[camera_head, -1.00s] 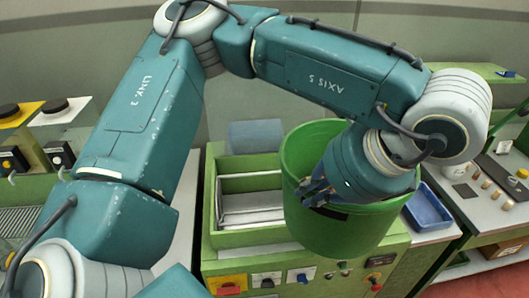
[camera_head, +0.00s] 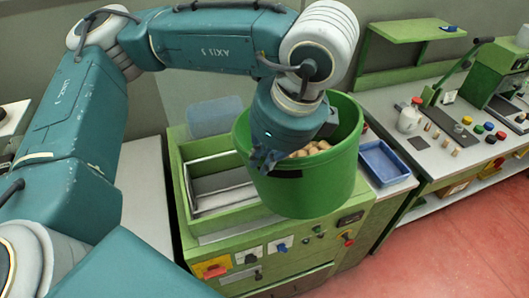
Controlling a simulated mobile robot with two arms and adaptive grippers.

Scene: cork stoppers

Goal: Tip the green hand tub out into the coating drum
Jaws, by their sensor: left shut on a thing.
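The green hand tub (camera_head: 312,192) hangs in front of and partly over the green machine, roughly upright with a slight lean. Tan cork stoppers (camera_head: 318,148) show inside it. My left gripper (camera_head: 266,160) is shut on the tub's near left rim, and my arm hides part of the opening. The green machine (camera_head: 230,238) has an open rectangular hopper (camera_head: 222,190) with pale inner walls, left of the tub. I cannot make out a drum shape; the tub hides part of the machine's top. My right gripper is not in view.
A blue tray (camera_head: 384,160) lies on a pale surface right of the tub. A bench (camera_head: 425,160) farther right carries a white bottle (camera_head: 410,118), several corks and small coloured items. The machine's front has knobs and switches. Red floor (camera_head: 450,240) is open at lower right.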

